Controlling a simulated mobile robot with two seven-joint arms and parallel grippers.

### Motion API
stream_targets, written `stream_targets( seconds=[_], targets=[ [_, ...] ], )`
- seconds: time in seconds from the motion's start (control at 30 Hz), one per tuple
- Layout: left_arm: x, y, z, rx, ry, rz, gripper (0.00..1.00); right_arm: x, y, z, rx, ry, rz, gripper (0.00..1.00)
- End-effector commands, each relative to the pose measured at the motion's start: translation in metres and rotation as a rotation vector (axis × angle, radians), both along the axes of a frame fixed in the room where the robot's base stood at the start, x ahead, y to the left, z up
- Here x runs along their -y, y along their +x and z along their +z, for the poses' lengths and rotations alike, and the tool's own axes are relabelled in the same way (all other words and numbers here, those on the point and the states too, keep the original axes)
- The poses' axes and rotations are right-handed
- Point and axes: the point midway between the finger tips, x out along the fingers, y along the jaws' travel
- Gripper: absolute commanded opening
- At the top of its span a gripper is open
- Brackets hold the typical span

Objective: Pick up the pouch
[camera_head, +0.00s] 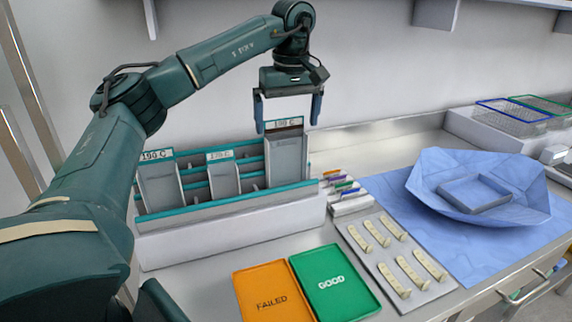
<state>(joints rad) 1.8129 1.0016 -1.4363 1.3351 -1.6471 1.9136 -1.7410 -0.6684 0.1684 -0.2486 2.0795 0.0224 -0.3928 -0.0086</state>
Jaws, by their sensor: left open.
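Three grey pouches stand upright in a teal and white rack (230,238), each with a white label at its top. The right pouch (287,158) is the tallest in view. The middle pouch (223,180) and the left pouch (160,188) stand lower. My left gripper (288,126) points down over the right pouch. Its two dark blue fingers are spread wide, one on each side of that pouch's labelled top. I cannot tell whether either finger touches it. My right gripper is out of view.
An orange FAILED tray (262,292) and a green GOOD tray (335,285) lie in front of the rack. A grey plate (372,258) holds several pale strips. A blue wrapped tray (478,192) sits on a blue sheet at right. Wire baskets (512,115) stand behind. A wall closes the back.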

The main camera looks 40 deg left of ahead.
Motion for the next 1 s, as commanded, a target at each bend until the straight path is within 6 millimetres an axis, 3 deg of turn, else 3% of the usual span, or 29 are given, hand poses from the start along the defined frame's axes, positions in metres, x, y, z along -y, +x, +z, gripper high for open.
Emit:
stream_targets(
  seconds=[0.17, 0.5, 0.77, 1.0],
  targets=[
    [-0.001, 0.000, -0.011, 0.000, -0.001, 0.000, 1.00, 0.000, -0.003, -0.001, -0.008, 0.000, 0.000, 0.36],
    [-0.007, 0.002, -0.055, 0.001, -0.001, 0.001, 1.00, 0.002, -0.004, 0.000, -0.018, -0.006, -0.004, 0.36],
    [-0.007, 0.002, -0.058, 0.002, -0.001, 0.001, 1.00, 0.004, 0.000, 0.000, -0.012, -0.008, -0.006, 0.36],
    [-0.007, 0.002, -0.057, 0.002, -0.001, 0.000, 0.80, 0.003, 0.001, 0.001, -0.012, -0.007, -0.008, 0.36]
  ],
)
